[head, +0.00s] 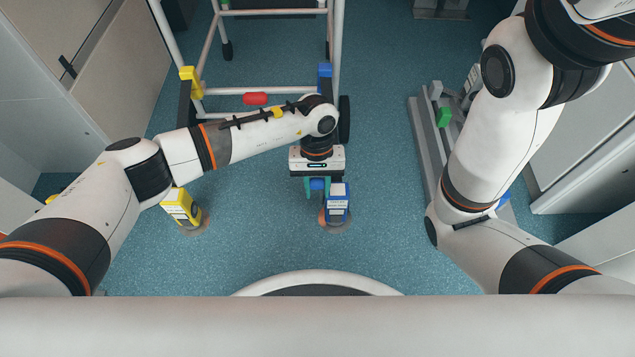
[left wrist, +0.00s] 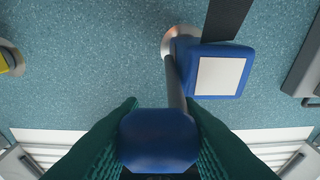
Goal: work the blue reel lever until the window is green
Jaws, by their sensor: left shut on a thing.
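The blue reel (head: 337,207) stands on the floor below the middle of the head view. In the left wrist view the blue reel (left wrist: 243,80) shows a pale grey panel on its top; I see no green on it. Its lever is a grey rod (left wrist: 174,88) ending in a blue knob (left wrist: 158,140). My left gripper (head: 318,186) is shut on this knob, with a dark green finger on each side of it in the left wrist view (left wrist: 158,135). The knob hides part of the rod's end. My right gripper is out of view.
A yellow reel (head: 181,207) stands to the left. A pale wheeled frame (head: 270,91) with a red part (head: 255,99) stands ahead. A grey rail (head: 425,150) with a green part (head: 444,117) lies to the right. A dark strap (left wrist: 226,18) runs from the blue reel.

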